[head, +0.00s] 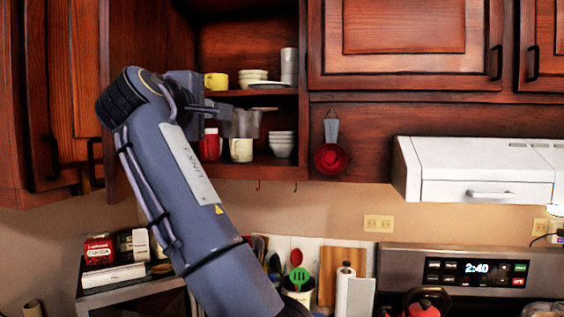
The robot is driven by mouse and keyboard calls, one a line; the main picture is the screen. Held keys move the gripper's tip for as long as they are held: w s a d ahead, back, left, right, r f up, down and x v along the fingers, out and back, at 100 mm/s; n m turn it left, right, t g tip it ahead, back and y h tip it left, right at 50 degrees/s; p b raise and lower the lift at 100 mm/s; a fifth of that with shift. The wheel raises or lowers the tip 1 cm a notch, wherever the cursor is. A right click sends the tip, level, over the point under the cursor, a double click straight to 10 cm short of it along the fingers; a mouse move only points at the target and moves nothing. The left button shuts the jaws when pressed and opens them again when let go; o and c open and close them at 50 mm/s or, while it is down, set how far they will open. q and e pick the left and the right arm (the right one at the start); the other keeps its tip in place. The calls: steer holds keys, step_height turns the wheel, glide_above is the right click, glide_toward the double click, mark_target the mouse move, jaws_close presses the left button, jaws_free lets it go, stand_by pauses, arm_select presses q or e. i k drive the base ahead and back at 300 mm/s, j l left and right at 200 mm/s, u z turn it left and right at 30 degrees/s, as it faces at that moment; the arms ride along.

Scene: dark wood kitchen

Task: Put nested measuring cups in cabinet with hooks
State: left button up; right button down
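The open cabinet (304,60) has two shelf levels in view and small hooks under its bottom edge. My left gripper (226,109) reaches into it from the left, at the height of the middle shelf. A grey metallic cup shape with a thin handle to the right, apparently the nested measuring cups (243,124), is at its fingertips, above a cream mug (241,150). The gripper appears shut on it, though the fingers are small and partly hidden. My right gripper is not in view.
The lower shelf also holds a red container (210,145) and stacked white bowls (281,144). A red utensil (331,158) hangs to the right. The open door (140,40) stands at left.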

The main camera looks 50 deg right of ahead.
mark_target(263, 163)
steer(key=i+l, duration=0.15)
steer(key=l, duration=0.2)
steer(key=i+l, duration=0.1)
steer(key=l, duration=0.25)
steer(key=i+l, duration=0.15)
steer(key=l, duration=0.25)
steer(key=i+l, duration=0.1)
steer(key=l, duration=0.25)
